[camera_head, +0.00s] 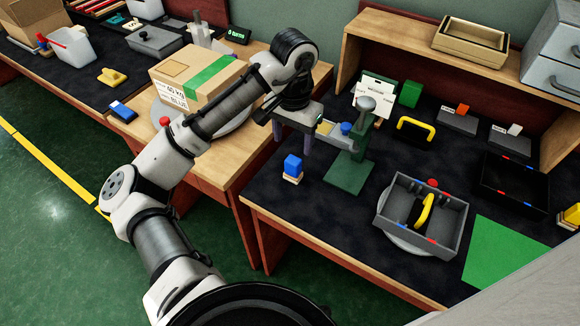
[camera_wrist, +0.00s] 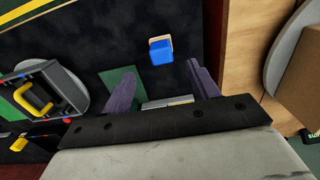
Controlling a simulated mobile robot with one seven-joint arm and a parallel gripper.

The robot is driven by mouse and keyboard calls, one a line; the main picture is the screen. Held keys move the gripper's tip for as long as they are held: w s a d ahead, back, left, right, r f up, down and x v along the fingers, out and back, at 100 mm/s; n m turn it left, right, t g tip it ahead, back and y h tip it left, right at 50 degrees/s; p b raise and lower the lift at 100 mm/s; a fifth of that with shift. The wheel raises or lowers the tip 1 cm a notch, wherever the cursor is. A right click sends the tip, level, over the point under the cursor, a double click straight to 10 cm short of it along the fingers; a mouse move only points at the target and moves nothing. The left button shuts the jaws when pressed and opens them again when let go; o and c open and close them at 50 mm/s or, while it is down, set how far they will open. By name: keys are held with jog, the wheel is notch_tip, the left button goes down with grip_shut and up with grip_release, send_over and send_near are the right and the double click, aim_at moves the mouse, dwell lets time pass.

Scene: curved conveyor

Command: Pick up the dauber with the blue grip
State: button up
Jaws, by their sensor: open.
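The dauber with the blue grip (camera_head: 293,167) stands on the dark mat near the table's left front edge, its blue block on top and a pale wooden base under it. In the wrist view the dauber (camera_wrist: 161,51) lies ahead of the fingers, between their lines and apart from both. My gripper (camera_head: 293,137) hangs above and slightly behind the dauber in the head view. In the wrist view my gripper (camera_wrist: 160,85) has its two purple fingers spread wide with nothing held between them.
A green-based stand (camera_head: 350,172) with a round grey knob is just right of my gripper. A grey divided tray (camera_head: 386,208) holding a yellow-handled item sits further right. A cardboard box (camera_head: 200,76) is at the left. The mat in front of the dauber is clear.

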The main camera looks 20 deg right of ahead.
aim_at(293, 160)
jog(key=f, duration=0.4)
jog(key=f+p, duration=0.1)
jog(key=f, duration=0.4)
jog(key=shift+w+d+f, duration=0.15)
jog(key=shift+w+d, duration=0.05)
jog(key=c, duration=1.1)
notch_tip(293, 160, up, 20)
jog(key=shift+r, duration=0.1)
